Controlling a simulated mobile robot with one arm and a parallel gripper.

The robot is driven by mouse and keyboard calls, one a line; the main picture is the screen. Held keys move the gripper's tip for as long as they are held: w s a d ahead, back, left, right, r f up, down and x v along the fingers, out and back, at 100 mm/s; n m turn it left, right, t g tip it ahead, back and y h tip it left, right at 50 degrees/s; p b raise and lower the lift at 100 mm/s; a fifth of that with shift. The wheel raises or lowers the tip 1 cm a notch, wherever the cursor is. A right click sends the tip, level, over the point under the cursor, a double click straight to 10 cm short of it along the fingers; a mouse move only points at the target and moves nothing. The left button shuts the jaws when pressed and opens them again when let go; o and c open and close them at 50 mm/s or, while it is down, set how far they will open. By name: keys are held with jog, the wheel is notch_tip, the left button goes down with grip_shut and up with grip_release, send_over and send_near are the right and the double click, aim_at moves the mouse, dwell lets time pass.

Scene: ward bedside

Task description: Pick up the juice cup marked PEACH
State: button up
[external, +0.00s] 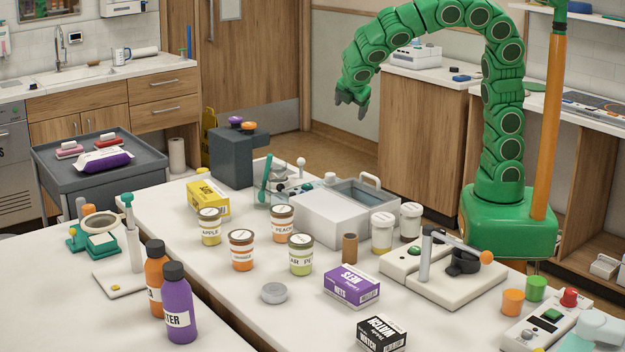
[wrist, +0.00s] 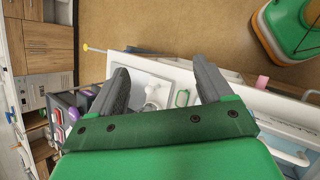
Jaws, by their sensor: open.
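The juice cup marked PEACH (external: 283,223) stands upright on the white table, with orange contents and a grey lid. Next to it stand a yellow cup marked APPLE (external: 210,227), an orange cup (external: 241,250) whose label is too small to read surely, and a green cup (external: 301,254) with part of PEAR showing. My gripper (external: 351,99) is open and empty, high above and behind the table, well away from the cups. In the wrist view its fingers (wrist: 162,82) are spread apart; I cannot make out the PEACH cup there.
A white bin (external: 327,222) stands just right of the PEACH cup. Two pale-labelled cups (external: 382,234) (external: 410,222) and a brown cylinder (external: 350,248) stand further right. A yellow box (external: 207,199) lies behind APPLE. A grey disc (external: 274,292) and NETS box (external: 352,287) lie in front.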

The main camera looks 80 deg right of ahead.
jog(key=w+a+f+n+t+h, duration=0.25)
jog(key=w+a+n, duration=0.35)
jog(key=a, duration=0.4)
jog(key=n+t+y, duration=0.1)
jog(key=n+t, duration=0.5)
jog(key=n, duration=0.2)
send_over(285, 210)
jog(key=s+d, duration=0.3)
jog(key=d, duration=0.4)
jog(key=shift+g, duration=0.25)
notch_tip(285, 210, down, 8)
jog(key=shift+s+f, duration=0.1)
jog(key=shift+f, duration=0.1)
jog(key=s+a+f+n+t+y, duration=0.2)
jog(key=a+f+n, duration=0.25)
jog(key=a, duration=0.55)
jog(key=shift+m, duration=0.35)
jog(key=shift+x, duration=3.95)
jog(key=shift+f, duration=0.15)
jog(key=shift+a, duration=0.1)
jog(key=c, duration=0.9)
